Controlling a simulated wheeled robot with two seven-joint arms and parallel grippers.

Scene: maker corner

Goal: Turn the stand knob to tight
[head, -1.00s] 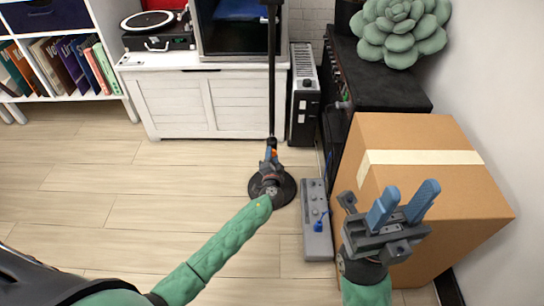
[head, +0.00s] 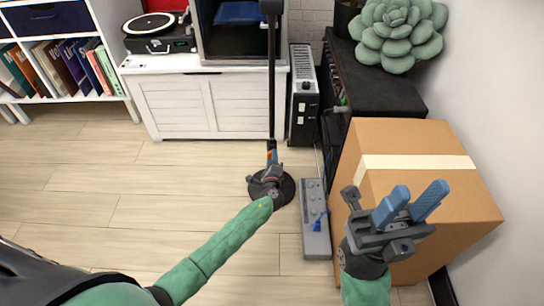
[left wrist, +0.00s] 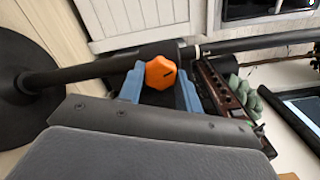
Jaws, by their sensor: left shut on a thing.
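The stand is a black upright pole (head: 271,95) on a round black base (head: 288,190), standing on the floor in the head view. Its orange knob (head: 269,155) sits low on the pole. The fingers hide part of the knob's sides. My right gripper (head: 419,196) is open and empty, in front of the cardboard box.
A cardboard box (head: 425,140) stands at the right. A grey power strip (head: 315,240) lies on the floor beside the stand. A slim heater (head: 304,110) and a white cabinet (head: 175,105) are behind it. The floor at left is clear.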

